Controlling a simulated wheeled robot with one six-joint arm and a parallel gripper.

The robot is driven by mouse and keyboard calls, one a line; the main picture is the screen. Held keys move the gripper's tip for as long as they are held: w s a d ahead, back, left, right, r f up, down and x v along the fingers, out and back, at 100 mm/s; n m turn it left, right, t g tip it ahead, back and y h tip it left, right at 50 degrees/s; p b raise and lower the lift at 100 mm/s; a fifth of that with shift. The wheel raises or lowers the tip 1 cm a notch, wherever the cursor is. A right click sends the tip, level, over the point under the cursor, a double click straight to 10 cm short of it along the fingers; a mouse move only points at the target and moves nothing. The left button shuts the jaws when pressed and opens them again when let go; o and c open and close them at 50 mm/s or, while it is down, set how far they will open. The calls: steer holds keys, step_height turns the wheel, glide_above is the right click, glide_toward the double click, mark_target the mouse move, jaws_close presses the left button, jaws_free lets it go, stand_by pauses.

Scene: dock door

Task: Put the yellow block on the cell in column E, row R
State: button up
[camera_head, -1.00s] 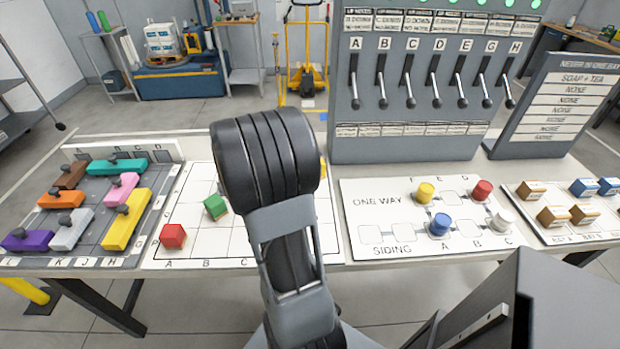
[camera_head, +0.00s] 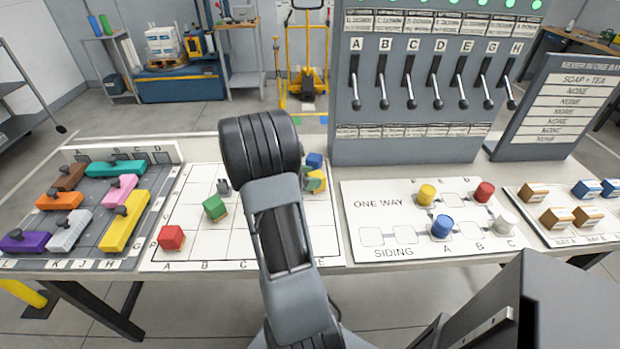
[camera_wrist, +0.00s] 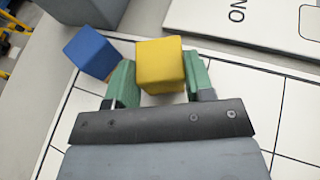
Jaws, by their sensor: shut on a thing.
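The yellow block (camera_wrist: 160,64) is between the green fingertips of my gripper (camera_wrist: 163,84) in the wrist view, and the gripper is shut on it. In the head view the yellow block (camera_head: 318,174) shows at the right side of the white grid board (camera_head: 188,240), partly hidden by my gripper (camera_head: 314,184). A blue block (camera_head: 314,160) is just behind it; in the wrist view the blue block (camera_wrist: 90,52) is close on its left. Letters A, B, C and E show along the board's front edge. My arm hides the middle columns. Whether the yellow block touches the board is unclear.
A red block (camera_head: 171,238), a green block (camera_head: 214,208) and a small grey object (camera_head: 223,187) are on the board's left part. A tray of coloured sliding pieces (camera_head: 88,255) lies left. The ONE WAY board (camera_head: 375,255) lies right, and the lever panel (camera_head: 420,125) stands behind.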

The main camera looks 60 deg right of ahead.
steer(key=shift+f, duration=0.2)
steer(key=o, duration=0.9)
steer(key=shift+o, duration=0.2)
steer(key=shift+r, duration=0.1)
